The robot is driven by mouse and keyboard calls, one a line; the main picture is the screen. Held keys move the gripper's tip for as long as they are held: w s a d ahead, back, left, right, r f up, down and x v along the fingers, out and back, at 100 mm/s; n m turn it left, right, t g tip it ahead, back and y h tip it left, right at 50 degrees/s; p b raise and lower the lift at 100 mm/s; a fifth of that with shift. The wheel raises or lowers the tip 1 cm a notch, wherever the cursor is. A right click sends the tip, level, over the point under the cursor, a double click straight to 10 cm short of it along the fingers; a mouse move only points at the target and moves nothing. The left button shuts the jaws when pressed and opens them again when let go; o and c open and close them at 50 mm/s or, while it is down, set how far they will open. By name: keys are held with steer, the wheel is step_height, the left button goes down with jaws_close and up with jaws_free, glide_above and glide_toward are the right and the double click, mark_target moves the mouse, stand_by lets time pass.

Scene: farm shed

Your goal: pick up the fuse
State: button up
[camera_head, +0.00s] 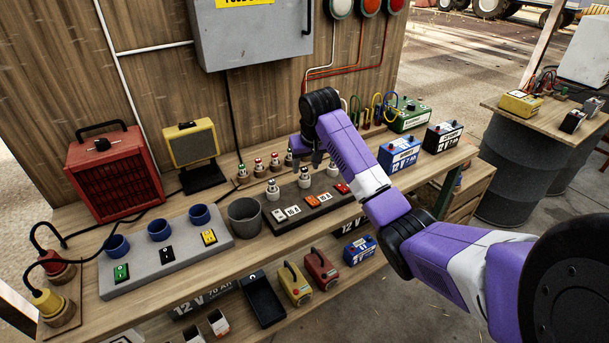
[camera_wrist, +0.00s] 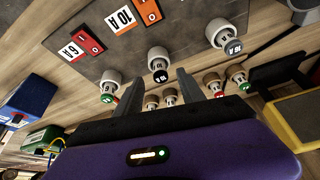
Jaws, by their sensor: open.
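My gripper (camera_head: 312,158) is open and reaches down over the back of the bench. Its two fingers also show in the wrist view (camera_wrist: 160,79), apart, with nothing held between them. Several small white fuses with coloured ends stand in a row at the back, among them one with a red end (camera_head: 274,162). In the wrist view, some of that row, such as this fuse (camera_wrist: 170,97), show between and beside the fingers. On the dark panel (camera_head: 289,229) stand larger white fuse pieces, one with a black end (camera_wrist: 158,62). Which fuse is meant cannot be told.
A grey cup (camera_head: 245,217) stands left of the panel. A yellow lamp (camera_head: 194,143) and red heater (camera_head: 109,172) stand further left. Blue (camera_head: 399,155) and black (camera_head: 441,137) batteries stand to the right. A grey wall box (camera_head: 251,35) hangs above the bench.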

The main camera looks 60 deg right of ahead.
mark_target(305, 170)
steer(key=shift+x, duration=0.8)
jaws_close()
steer(key=shift+r, duration=0.1)
step_height(305, 170, up, 20)
steer(key=p, duration=0.2)
